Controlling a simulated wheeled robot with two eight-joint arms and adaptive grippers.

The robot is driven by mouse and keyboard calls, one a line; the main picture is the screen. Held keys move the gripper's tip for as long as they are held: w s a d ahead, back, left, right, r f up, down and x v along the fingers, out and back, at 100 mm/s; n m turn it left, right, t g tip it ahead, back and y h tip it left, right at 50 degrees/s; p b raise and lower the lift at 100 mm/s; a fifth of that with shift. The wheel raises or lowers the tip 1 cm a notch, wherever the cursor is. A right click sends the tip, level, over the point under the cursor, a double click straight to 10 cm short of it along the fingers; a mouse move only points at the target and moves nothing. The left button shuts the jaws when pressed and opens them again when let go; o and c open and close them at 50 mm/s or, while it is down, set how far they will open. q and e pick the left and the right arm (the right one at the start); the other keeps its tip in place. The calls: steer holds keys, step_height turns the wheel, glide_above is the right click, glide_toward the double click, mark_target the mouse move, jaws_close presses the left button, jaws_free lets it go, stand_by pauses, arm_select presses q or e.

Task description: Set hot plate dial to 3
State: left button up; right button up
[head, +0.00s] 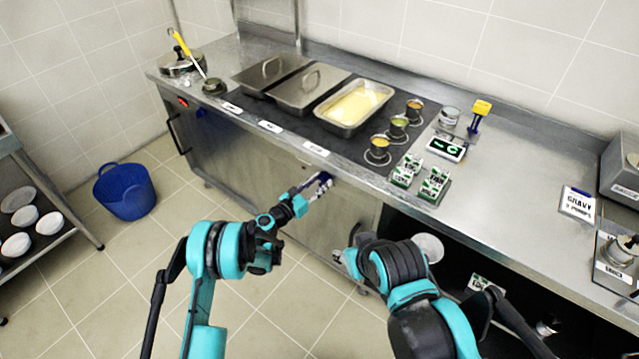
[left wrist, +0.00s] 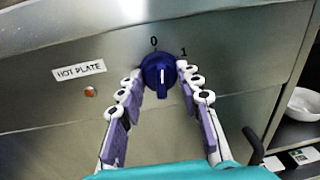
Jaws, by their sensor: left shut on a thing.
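The dark blue hot plate dial (left wrist: 158,72) is on the steel front panel, with 0 above it and 1 at its upper right. Its white mark points downward in the left wrist view; no other numbers show. The two fingers of my left gripper (left wrist: 163,88) are closed on the dial from both sides. In the head view my left gripper (head: 318,185) is at the counter's front face, and the dial is mostly covered. My right gripper (head: 345,258) is low in front of the cabinet, partly hidden by its own arm; its fingers are unclear.
A "HOT PLATE" label (left wrist: 79,69) and a small red lamp (left wrist: 90,91) are left of the dial. Lidded pans (head: 309,90) and an open tray (head: 354,106) stand on the counter above. A blue basket (head: 126,192) is on the floor at left, with free floor around it.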

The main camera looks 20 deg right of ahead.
arm_select(q)
steer(key=m, duration=0.8)
steer(key=shift+m+y, duration=0.4)
steer(key=m, duration=0.4)
steer(key=shift+d, duration=0.1)
steer(key=m, duration=0.4)
steer(key=shift+s+t+y, duration=0.1)
steer(key=shift+t+y, duration=0.2)
steer(key=shift+t, duration=0.1)
steer(key=m, duration=0.3)
steer(key=shift+m, duration=0.4)
steer(key=m, duration=0.4)
steer(key=shift+s+t, duration=0.1)
steer(key=shift+t, duration=0.2)
steer(key=m, duration=0.4)
steer(key=shift+d+f+m+t, duration=0.1)
steer(key=shift+m+t, duration=0.2)
steer(key=shift+m, duration=1.7)
